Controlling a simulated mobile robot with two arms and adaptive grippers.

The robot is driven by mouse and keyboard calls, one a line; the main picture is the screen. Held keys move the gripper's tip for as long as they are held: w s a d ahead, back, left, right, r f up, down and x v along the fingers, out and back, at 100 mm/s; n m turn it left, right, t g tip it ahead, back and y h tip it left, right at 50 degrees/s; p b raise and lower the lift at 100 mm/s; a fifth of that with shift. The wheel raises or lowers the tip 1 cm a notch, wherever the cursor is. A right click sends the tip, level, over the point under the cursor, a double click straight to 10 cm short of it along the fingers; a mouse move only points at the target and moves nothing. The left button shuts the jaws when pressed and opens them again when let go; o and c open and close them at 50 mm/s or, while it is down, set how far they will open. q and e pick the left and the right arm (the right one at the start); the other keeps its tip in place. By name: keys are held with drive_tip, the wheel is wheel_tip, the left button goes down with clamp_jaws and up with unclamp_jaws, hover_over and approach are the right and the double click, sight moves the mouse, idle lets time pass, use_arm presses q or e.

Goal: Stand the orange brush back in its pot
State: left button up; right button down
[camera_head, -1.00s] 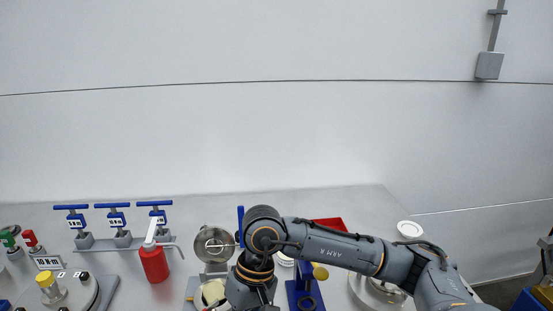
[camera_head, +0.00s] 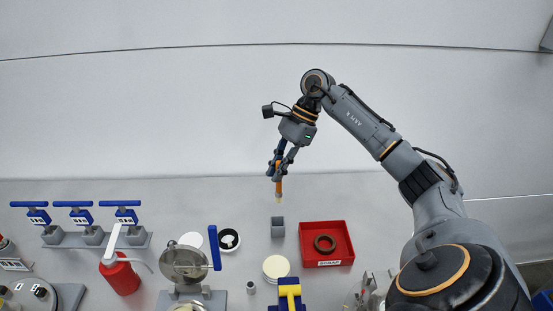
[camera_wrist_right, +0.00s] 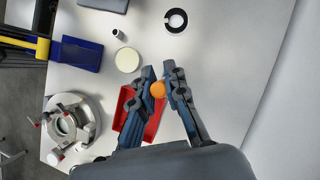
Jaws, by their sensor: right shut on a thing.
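My right gripper (camera_head: 279,175) is shut on the orange brush (camera_head: 279,188) and holds it upright in the air, pale bristles down. A small grey square pot (camera_head: 277,229) stands on the table; in the head view the brush tip shows just above it in the picture, with a gap between. In the right wrist view the round orange end of the brush (camera_wrist_right: 157,90) shows between the fingers (camera_wrist_right: 160,85), and the pot cannot be made out there. My left gripper is not in view.
A pale disc (camera_head: 276,266), a black-and-white ring (camera_head: 229,240) and a hinged round lid (camera_head: 184,265) are nearby. A red bottle (camera_head: 122,277) stands left. The table's back strip is clear.

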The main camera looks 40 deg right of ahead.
sight(277, 185)
drive_tip(key=shift+s+a+f, duration=0.1)
drive_tip(key=shift+a+f, duration=0.05)
wheel_tip(277, 185, down, 4)
drive_tip(key=shift+r+b, duration=0.25)
drive_tip(key=shift+b, duration=0.95)
drive_tip(key=shift+f+b, duration=0.45)
drive_tip(key=shift+f, duration=0.25)
wheel_tip(277, 185, down, 6)
drive_tip(key=b, duration=0.5)
drive_tip(key=shift+b, duration=0.35)
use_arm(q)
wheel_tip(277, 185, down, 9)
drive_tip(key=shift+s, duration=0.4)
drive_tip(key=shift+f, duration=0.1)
use_arm(e)
drive_tip(key=c, duration=1.3)
unclamp_jaws()
